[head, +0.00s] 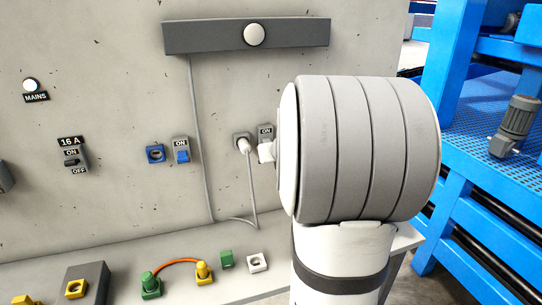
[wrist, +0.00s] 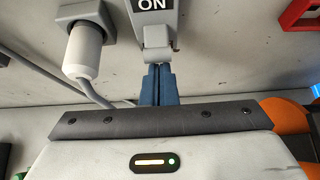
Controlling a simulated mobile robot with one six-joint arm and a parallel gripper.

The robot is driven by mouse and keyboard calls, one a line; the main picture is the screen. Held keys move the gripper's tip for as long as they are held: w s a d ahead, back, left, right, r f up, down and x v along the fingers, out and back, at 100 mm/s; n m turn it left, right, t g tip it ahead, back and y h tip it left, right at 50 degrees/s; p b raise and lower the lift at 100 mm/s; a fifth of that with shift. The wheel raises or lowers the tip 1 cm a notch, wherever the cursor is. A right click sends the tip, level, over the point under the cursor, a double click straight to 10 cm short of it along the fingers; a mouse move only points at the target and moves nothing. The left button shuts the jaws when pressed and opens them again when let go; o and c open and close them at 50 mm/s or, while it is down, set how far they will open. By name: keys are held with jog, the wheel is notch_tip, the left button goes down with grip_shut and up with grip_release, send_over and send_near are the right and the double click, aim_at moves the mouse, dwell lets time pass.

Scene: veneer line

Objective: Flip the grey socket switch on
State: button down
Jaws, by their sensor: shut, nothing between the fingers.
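The grey switch (head: 266,132) is on the wall panel, right of the grey socket (head: 240,138) with a white plug (head: 244,146) in it. In the wrist view the switch (wrist: 154,12) has a black ON label, with its pale lever (wrist: 157,45) below the label. The lever seems to point down and out from the panel. My gripper (wrist: 157,72) is shut and empty, its blue fingertips just below the lever's end; I cannot tell whether they touch it. In the head view my arm hides the gripper and the area right of the switch.
Below is a ledge with a green connector (head: 150,284) and yellow connector (head: 203,272). Blue machinery (head: 480,130) stands at right.

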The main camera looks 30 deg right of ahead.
jog(key=shift+r+p, duration=0.25)
jog(key=shift+p, duration=0.35)
jog(key=shift+s+r+g+p, duration=0.15)
jog(key=shift+g+p, duration=0.55)
jog(key=shift+p, duration=1.15)
